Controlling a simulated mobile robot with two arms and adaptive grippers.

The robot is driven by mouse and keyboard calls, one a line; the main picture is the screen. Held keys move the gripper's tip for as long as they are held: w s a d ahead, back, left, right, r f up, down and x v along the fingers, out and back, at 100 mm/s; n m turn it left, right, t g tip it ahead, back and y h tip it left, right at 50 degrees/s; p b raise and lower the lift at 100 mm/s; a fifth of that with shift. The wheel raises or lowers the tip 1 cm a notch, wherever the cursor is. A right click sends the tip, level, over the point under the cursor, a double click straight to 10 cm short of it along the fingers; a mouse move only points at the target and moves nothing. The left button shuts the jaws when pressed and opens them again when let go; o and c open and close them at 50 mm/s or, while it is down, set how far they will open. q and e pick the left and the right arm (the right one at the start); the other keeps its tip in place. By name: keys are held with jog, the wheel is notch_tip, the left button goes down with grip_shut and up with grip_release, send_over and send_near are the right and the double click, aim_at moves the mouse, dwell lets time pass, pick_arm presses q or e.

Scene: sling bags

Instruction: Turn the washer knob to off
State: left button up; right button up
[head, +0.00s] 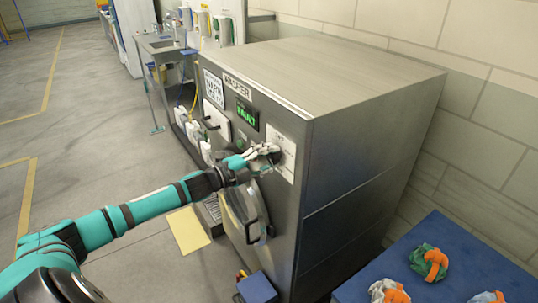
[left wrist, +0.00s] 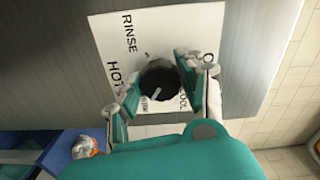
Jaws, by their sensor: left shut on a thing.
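The washer (head: 345,150) is a large grey metal machine with a "WASHER" sign and a green lit display reading "FAULT". On its front is a white dial plate (head: 286,170), which also fills much of the left wrist view (left wrist: 205,22) with words such as "RINSE" and "HOT". The black round knob (left wrist: 160,82) has a pale pointer mark that points to the lower left in that view. My left gripper (head: 264,152) reaches the plate, its fingers on either side of the knob, shut on it. The fingers partly hide the knob and some lettering. My right gripper is out of view.
A round door with a handle (head: 262,234) is below the dial. A blue table (head: 470,262) with orange, green and white bundles stands at lower right. Bottles and a sink unit (head: 163,48) are at the back. The floor at left is open.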

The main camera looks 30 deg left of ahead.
pick_arm(q)
jog(key=n+p, duration=0.2)
jog(key=n, duration=0.4)
jog(key=shift+n, duration=0.3)
jog(key=n+p, duration=0.2)
jog(key=n, duration=0.4)
jog(key=shift+d, duration=0.1)
jog(key=n, duration=0.5)
jog(key=shift+s+f+n+p, duration=0.1)
jog(key=shift+n+p, duration=0.2)
jog(key=n, duration=0.6)
jog(key=shift+d, duration=0.15)
jog(key=shift+n, duration=0.4)
jog(key=o, duration=1.1)
jog(key=shift+o, duration=0.2)
